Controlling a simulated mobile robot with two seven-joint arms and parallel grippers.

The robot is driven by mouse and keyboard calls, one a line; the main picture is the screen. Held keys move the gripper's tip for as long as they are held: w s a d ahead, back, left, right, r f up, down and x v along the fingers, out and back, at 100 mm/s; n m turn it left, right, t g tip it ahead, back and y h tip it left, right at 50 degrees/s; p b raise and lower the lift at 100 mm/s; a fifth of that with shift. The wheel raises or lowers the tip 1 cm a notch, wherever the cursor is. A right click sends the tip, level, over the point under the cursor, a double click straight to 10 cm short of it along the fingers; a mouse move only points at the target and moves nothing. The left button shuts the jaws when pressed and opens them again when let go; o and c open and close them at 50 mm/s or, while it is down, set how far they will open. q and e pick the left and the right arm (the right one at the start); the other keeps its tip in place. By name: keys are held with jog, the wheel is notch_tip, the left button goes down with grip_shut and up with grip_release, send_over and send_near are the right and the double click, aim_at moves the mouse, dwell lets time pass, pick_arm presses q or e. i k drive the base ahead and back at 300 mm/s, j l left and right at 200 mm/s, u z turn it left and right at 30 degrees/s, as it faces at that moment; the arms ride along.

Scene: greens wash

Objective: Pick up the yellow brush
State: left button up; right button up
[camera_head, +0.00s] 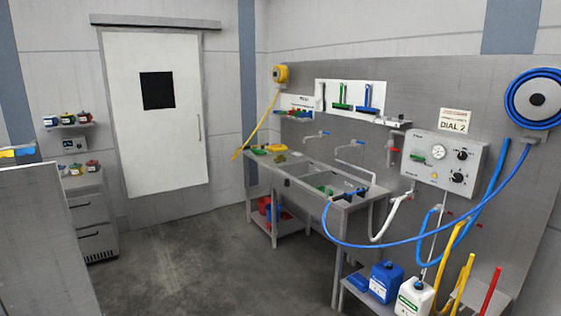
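No clear yellow brush can be made out at this size. A small yellow item (276,148) lies at the far left end of the sink counter (314,178), but I cannot tell whether it is a brush or a tray. A green item (258,151) lies beside it. Green (341,105) and blue (366,106) long-handled tools hang on the white wall board above the sink. Neither of my grippers is in view.
A yellow hose reel (280,74) and a blue hose reel (534,99) hang on the grey wall. The blue hose sags in front of the sink. Blue (386,281) and white (414,298) canisters stand low at right. Open floor (200,262) lies before the sink.

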aim_at(279, 159)
jog(key=i+u, duration=0.25)
jog(key=i, duration=3.75)
jog(key=i+j+z, duration=0.2)
jog(key=i, duration=0.35)
jog(key=i+z, duration=0.15)
jog(key=i, duration=0.4)
jog(key=i+j+z, duration=0.2)
jog(key=i, duration=0.35)
jog(key=i+j+z, duration=0.15)
jog(key=i+j, duration=0.25)
jog(key=i, duration=0.1)
